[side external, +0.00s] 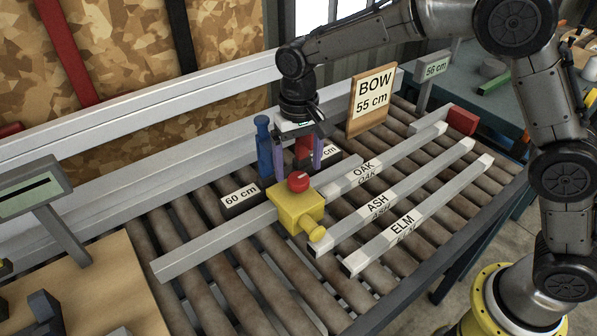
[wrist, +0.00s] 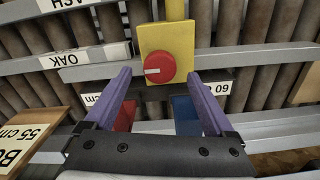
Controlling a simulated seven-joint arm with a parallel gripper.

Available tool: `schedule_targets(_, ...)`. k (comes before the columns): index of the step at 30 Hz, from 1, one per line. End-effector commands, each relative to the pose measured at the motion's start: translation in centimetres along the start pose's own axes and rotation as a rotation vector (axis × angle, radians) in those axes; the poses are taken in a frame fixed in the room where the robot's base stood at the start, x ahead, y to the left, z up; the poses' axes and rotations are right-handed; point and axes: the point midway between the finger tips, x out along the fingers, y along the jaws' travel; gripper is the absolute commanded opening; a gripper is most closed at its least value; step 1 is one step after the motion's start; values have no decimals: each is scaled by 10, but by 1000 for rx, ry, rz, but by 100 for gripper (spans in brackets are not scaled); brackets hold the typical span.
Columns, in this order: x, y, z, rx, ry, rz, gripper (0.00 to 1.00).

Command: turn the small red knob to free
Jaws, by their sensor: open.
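The small red knob (side external: 298,181) sits on a yellow block (side external: 292,208) that rides on a grey rail. In the wrist view the knob (wrist: 158,68) is a round disc with a short white line on its left half. My gripper (side external: 299,170) is open, with its two purple fingers pointing down above and behind the knob. In the wrist view my fingertips (wrist: 159,73) stand on either side of the knob's picture, with clear gaps; how far they are from it in depth I cannot tell. No "free" mark is readable.
A blue post (side external: 265,148) and a red post (side external: 303,150) stand close behind the block, by a "60 cm" plate (side external: 241,198) and another partly hidden plate. A yellow handle (side external: 316,233) sticks out in front. Bars labelled OAK, ASH and ELM (side external: 405,225) lie to the right.

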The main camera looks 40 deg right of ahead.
Motion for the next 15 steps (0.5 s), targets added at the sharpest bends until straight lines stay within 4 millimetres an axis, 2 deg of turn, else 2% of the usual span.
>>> schedule_targets(6, 23, 0, 0, 0, -2, 1, 89)
schedule_targets(15, 28, 0, 0, 0, -1, 0, 89)
